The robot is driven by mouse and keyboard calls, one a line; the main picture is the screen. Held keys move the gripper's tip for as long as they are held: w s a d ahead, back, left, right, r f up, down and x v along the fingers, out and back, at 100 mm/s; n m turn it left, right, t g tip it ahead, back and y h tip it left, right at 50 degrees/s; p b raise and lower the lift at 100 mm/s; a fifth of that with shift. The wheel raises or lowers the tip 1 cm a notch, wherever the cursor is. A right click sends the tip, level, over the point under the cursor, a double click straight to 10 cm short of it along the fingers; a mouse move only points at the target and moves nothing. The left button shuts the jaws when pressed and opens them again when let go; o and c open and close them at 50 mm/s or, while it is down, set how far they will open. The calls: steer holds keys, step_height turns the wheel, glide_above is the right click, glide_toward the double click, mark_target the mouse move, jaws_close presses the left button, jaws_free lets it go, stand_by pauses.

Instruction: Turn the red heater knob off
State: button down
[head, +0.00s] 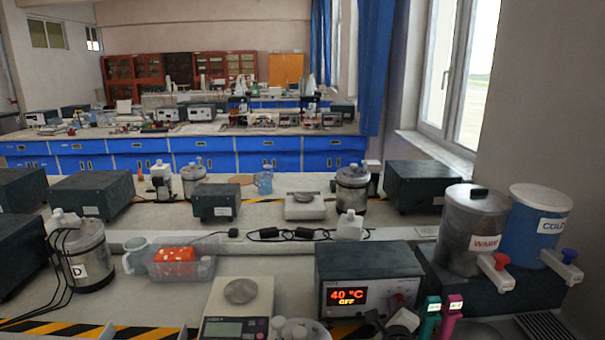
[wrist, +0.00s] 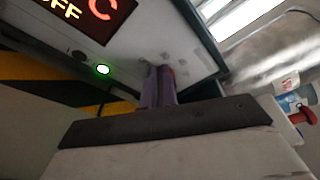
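The heater is a dark box (head: 368,262) at the front right of the bench in the head view. Its red display (head: 347,296) reads 40 °C and OFF; part of that readout (wrist: 88,14) shows at the top left of the wrist view. A green light (wrist: 102,69) glows on its front panel. My gripper (wrist: 158,84) is at the panel, its two narrow fingers close together. A small bit of the red knob (wrist: 172,72) shows beside the fingertips; the rest is hidden behind them. I cannot tell whether the fingers touch it.
A WARM metal tank (head: 470,225) and a blue COLD tank (head: 538,225), each with a tap, stand right of the heater. A scale (head: 240,300) stands to its left. Green and pink handheld tools (head: 440,310) stand near its right front. Yellow-black tape marks the bench edge.

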steer(key=shift+s+a+r, duration=0.1)
steer(key=shift+r, duration=0.05)
steer(key=v, duration=0.3)
steer(key=d+v, duration=0.1)
steer(key=v, duration=0.1)
steer(key=shift+s+f+p, duration=0.3)
steer(key=shift+s+p, duration=0.1)
steer(key=shift+s, duration=0.1)
